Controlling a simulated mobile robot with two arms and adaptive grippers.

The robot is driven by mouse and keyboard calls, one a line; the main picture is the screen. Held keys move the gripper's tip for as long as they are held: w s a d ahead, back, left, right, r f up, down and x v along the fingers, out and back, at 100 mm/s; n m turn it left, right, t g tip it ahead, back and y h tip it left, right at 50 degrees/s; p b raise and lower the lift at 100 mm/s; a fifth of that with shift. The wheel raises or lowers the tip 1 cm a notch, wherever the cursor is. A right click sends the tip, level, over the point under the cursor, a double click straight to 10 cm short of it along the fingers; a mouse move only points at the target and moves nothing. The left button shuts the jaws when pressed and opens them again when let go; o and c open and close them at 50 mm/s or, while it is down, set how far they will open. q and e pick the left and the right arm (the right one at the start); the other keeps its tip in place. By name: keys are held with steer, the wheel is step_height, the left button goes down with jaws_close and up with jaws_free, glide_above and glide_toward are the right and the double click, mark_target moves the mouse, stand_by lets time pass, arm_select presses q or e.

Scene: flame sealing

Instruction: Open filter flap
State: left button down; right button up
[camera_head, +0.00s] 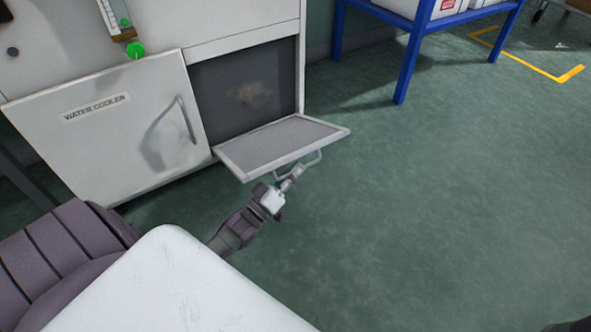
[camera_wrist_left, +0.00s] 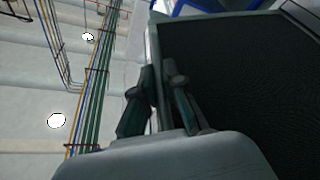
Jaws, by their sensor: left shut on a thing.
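The filter flap (camera_head: 278,145) is a light-framed panel with a grey mesh, hinged at its lower edge on the white cabinet and swung down to about level. A dark opening (camera_head: 246,82) with a dusty brownish patch shows behind it. My left gripper (camera_head: 287,184) is at the flap's front edge, shut on its wire handle (camera_head: 314,163). In the left wrist view the gripper fingers (camera_wrist_left: 165,100) stand close together beside the flap's dark panel (camera_wrist_left: 240,70); the exact contact on the handle is hidden there. My right gripper is not in view.
The water cooler door (camera_head: 110,135) with its own handle is closed, left of the opening. A blue rack (camera_head: 408,62) with white boxes stands at the back right. Green floor (camera_head: 440,210) is clear to the right. A yellow line (camera_head: 540,70) marks the floor.

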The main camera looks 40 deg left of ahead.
arm_select(q)
steer(key=shift+a+r, duration=0.1)
steer(key=c, duration=1.2)
jaws_free()
steer(key=shift+c, duration=0.2)
steer(key=v, duration=1.2)
steer(key=shift+s, duration=0.2)
steer(key=b+v, duration=0.1)
steer(key=v, duration=0.7)
steer(key=shift+a+f, duration=0.25)
steer(key=shift+s, duration=0.15)
